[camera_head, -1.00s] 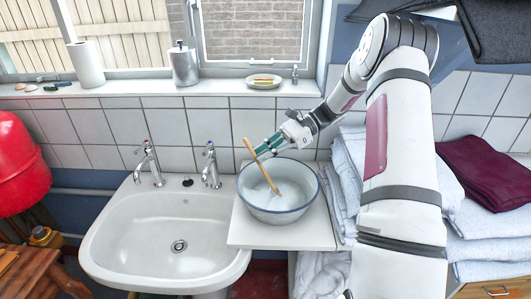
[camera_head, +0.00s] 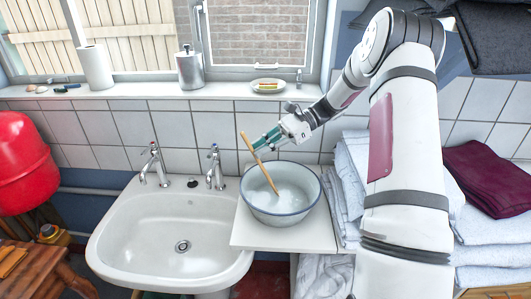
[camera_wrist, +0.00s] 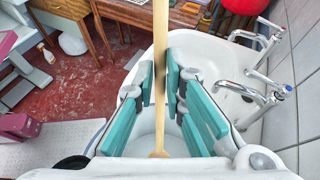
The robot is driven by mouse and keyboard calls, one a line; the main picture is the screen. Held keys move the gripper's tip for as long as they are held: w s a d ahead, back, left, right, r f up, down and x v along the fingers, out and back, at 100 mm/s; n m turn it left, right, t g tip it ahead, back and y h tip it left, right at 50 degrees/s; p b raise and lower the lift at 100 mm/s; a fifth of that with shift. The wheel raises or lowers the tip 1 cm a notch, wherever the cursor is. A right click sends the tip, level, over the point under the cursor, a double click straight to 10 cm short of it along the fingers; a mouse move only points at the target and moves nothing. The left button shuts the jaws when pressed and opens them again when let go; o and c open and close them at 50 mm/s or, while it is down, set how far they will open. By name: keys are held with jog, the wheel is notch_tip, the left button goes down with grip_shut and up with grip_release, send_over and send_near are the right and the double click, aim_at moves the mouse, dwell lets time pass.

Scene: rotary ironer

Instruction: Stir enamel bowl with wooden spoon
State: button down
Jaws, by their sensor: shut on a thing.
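The enamel bowl (camera_head: 296,206), pale with a dark blue rim, stands on a white board beside the sink. The wooden spoon (camera_head: 262,168) leans in it, with its handle up and to the left and its lower end inside the bowl. My gripper (camera_head: 266,139) is above the bowl's back left rim, shut on the spoon's handle. In the wrist view the handle (camera_wrist: 160,60) runs upright between the teal fingers of my gripper (camera_wrist: 161,88). The bowl's inside looks whitish; I cannot tell what it holds.
The white sink (camera_head: 150,240) with two chrome taps (camera_head: 215,168) is left of the board (camera_head: 270,240). Folded towels (camera_head: 352,170) stand close on the right. A tiled wall and the sill (camera_head: 140,103) are behind. A red drum (camera_head: 25,165) is at far left.

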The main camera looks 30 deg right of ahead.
jog(key=shift+w+a+r+p, duration=0.1)
jog(key=shift+a+r+p, duration=0.25)
jog(key=shift+r, duration=0.75)
jog(key=shift+s+a+r+p, duration=0.1)
jog(key=shift+a+r+p, duration=0.1)
jog(key=shift+a+r, duration=0.65)
jog(key=shift+w+a+r+p, duration=0.1)
jog(key=shift+a+r+p, duration=0.15)
jog(key=shift+r, duration=1.05)
jog(key=shift+r+p, duration=0.3)
jog(key=shift+r, duration=2.2)
